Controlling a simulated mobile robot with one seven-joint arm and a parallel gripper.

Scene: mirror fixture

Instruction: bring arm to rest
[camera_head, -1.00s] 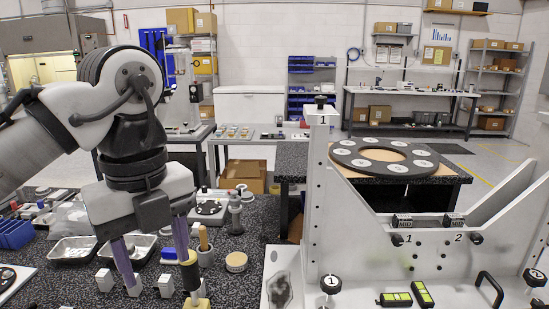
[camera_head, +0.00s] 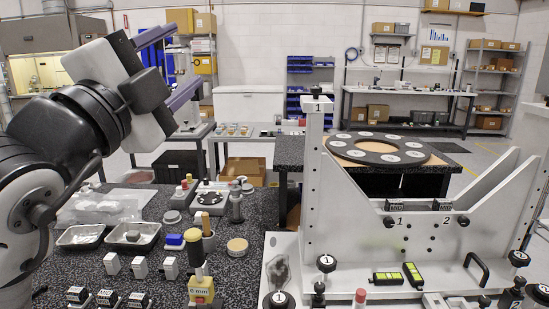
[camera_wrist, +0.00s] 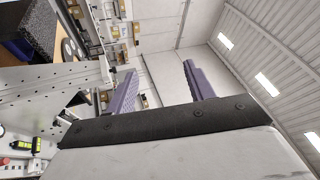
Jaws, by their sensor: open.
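My gripper (camera_head: 172,66) is raised at the upper left of the head view, with its two purple fingers spread and pointing right and slightly up. Nothing is between the fingers. The wrist view also shows my gripper (camera_wrist: 158,88) open and empty, facing the far wall and ceiling. It is well above the dark speckled table (camera_head: 215,262) and left of the white mirror fixture (camera_head: 315,180), touching neither.
A yellow-based tool (camera_head: 201,290) stands near the table's front. White blocks (camera_head: 140,267), metal trays (camera_head: 80,236) and a round tan tin (camera_head: 237,245) are on the table. A black ring (camera_head: 378,150) lies on a wooden-topped table behind the fixture.

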